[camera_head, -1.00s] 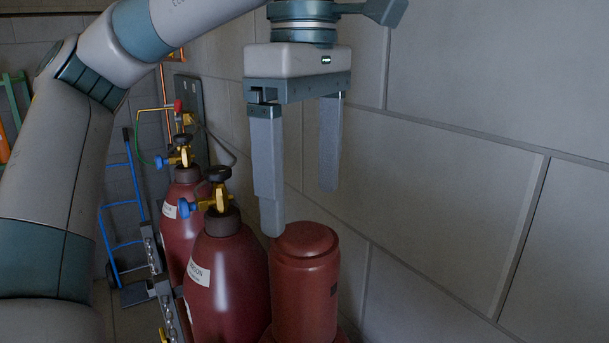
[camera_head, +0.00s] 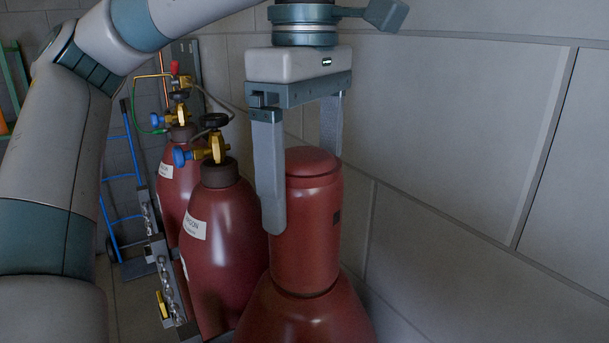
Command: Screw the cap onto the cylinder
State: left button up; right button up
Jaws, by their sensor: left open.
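The red cap (camera_head: 309,235) is a tall cylinder with a rounded top. It sits upright on the shoulder of the nearest red gas cylinder (camera_head: 300,318), whose lower body is cut off by the picture's bottom edge. Whether the cap's thread is engaged cannot be seen. My left gripper (camera_head: 305,190) points down from above with its fingers apart. One finger is in front of the cap's left side, and the other is partly hidden behind the cap's upper right. I cannot tell whether either finger touches it. My right gripper is not in view.
Two more red cylinders with valves, the nearer one labelled (camera_head: 214,245), stand to the left. A chained rail (camera_head: 167,285) runs beside them. A blue hand truck (camera_head: 122,215) stands farther back. A cinderblock wall (camera_head: 460,170) closes off the right side.

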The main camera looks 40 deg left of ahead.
pick_arm(q)
jog(key=shift+f, duration=0.45)
jog(key=c, duration=1.3)
jog(key=shift+m, duration=0.3)
jog(key=m, duration=0.6)
